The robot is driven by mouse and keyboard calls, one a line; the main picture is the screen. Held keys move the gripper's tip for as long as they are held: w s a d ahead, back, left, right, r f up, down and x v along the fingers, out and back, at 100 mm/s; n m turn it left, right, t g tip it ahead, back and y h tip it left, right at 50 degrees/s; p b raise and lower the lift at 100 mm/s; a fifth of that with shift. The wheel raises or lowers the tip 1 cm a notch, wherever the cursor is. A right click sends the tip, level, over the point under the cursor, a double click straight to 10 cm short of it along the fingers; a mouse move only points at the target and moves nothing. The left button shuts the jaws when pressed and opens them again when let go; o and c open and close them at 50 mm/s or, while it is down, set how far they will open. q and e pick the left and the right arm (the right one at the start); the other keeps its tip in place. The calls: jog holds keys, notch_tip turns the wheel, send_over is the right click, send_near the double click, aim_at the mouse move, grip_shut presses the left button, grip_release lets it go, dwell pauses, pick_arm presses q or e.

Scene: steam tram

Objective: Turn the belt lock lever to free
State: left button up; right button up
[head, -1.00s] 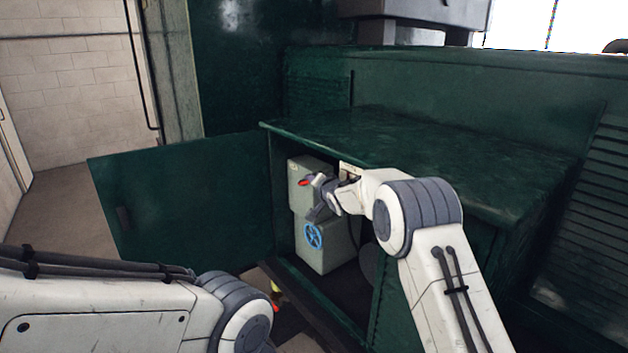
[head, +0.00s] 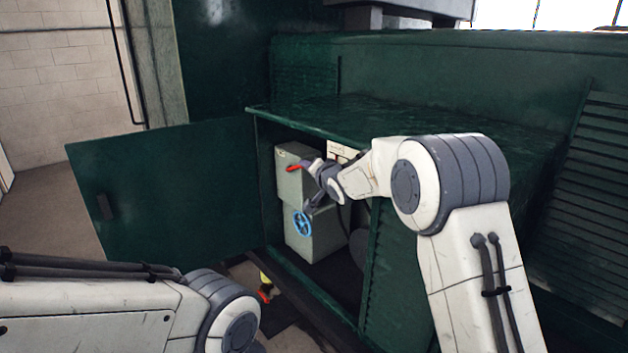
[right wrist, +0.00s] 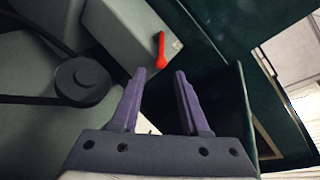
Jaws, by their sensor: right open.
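A short red lever (head: 295,168) sticks out from a grey-green box (head: 291,186) inside the open green cabinet. In the right wrist view the red lever (right wrist: 161,50) stands on the box face just beyond my fingertips, in line with the gap between them. My right gripper (right wrist: 160,73) is open with nothing between its purple fingers. In the head view the right gripper (head: 310,187) is at the cabinet opening, close beside the lever, seen edge-on. I cannot tell whether a finger touches the lever. My left gripper is out of view.
A blue handwheel (head: 302,223) sits on the lower box, below my right gripper. The cabinet door (head: 160,190) stands open to the left. The green top (head: 400,125) overhangs the opening. A dark pulley (right wrist: 82,80) shows in the right wrist view. A yellow-and-red object (head: 265,287) is low by the sill.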

jog(key=v, duration=0.3)
jog(key=shift+s+d+b, duration=0.1)
jog(key=shift+s+b, duration=0.1)
jog(key=shift+b, duration=0.2)
